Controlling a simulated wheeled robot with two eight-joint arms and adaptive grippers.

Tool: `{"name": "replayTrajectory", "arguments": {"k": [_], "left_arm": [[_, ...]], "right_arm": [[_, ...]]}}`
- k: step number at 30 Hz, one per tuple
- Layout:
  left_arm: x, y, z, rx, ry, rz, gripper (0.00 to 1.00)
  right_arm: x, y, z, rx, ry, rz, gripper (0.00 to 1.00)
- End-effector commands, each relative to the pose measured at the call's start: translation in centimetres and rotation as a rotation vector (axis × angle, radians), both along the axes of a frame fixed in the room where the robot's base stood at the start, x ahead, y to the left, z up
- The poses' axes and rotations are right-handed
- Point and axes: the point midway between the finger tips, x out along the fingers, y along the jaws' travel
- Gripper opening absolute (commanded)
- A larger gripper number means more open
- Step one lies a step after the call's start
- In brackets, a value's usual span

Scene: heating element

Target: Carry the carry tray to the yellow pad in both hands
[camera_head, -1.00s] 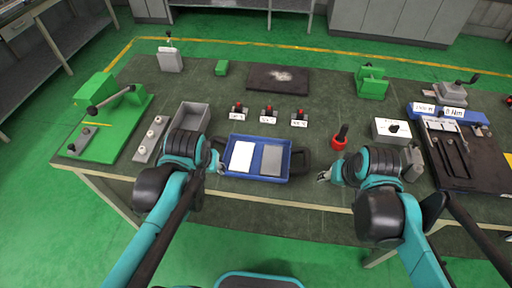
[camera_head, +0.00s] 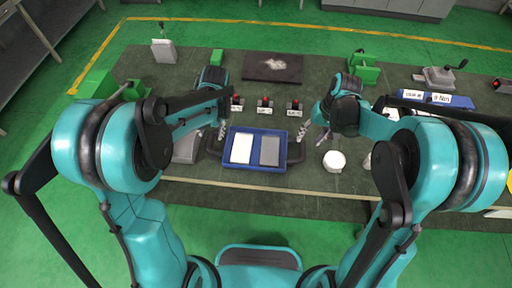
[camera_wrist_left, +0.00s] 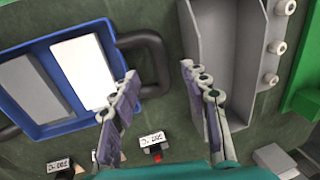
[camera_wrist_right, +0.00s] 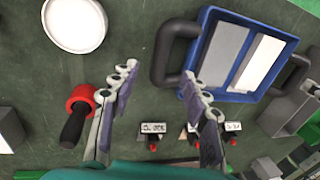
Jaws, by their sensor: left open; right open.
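The carry tray (camera_head: 256,131) is blue with a dark handle at each end, and lies flat on the green-grey bench. It holds a white plate (camera_head: 242,149) and a grey plate (camera_head: 270,151). My left gripper (camera_head: 218,132) is open by the left handle (camera_head: 212,146); in the left wrist view that handle (camera_wrist_left: 157,62) shows between the fingertips. My right gripper (camera_head: 313,134) is open by the right handle (camera_head: 297,151); in the right wrist view that handle (camera_wrist_right: 160,52) shows between the fingertips. Neither grips it.
Several red-topped switches with labels (camera_head: 265,104) stand behind the tray. A grey bin (camera_wrist_left: 224,60) is left of it. A white round disc (camera_head: 334,160) and a red part with a black handle (camera_wrist_right: 82,104) are to the right. A dark plate (camera_head: 273,67) lies further back.

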Motion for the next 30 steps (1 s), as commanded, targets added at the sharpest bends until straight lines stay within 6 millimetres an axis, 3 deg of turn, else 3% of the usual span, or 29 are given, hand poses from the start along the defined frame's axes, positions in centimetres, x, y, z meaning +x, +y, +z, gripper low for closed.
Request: {"name": "replayTrajectory", "arguments": {"k": [5,18,30], "left_arm": [[0.1,0.3,-1.2,0.000,-0.001,0.001,0.46],[0.1,1.4,-7.0,0.000,-0.001,0.000,0.46],[0.1,1.5,-7.6,0.000,-0.001,0.000,0.46]], "right_arm": [[0.1,0.3,-1.2,0.000,-0.001,0.001,0.46],[0.1,1.4,-7.0,0.000,-0.001,0.000,0.46],[0.1,1.5,-7.6,0.000,-0.001,0.000,0.46]]}}
